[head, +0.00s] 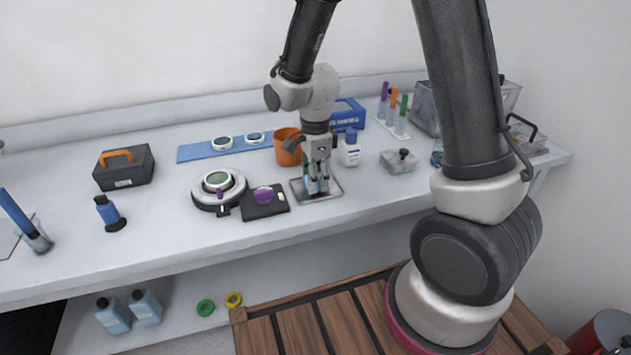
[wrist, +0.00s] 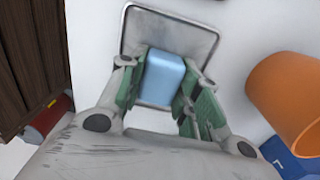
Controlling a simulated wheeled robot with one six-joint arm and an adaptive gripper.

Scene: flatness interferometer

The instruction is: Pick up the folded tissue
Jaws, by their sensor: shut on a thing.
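The folded tissue (wrist: 162,78) is a light blue block between the green-padded fingers of my gripper (wrist: 155,90) in the wrist view. The fingers are shut on it from both sides. In the head view my gripper (head: 317,185) points down over a grey metal tray (head: 334,190), and the tissue is mostly hidden by the fingers. The tray also shows in the wrist view (wrist: 203,40), behind the tissue. I cannot tell whether the tissue still touches the tray.
An orange cup (head: 287,148) stands close behind and left of my gripper, with a white bottle (head: 350,153) to the right. A black pad with a purple disc (head: 263,196) lies left of the tray.

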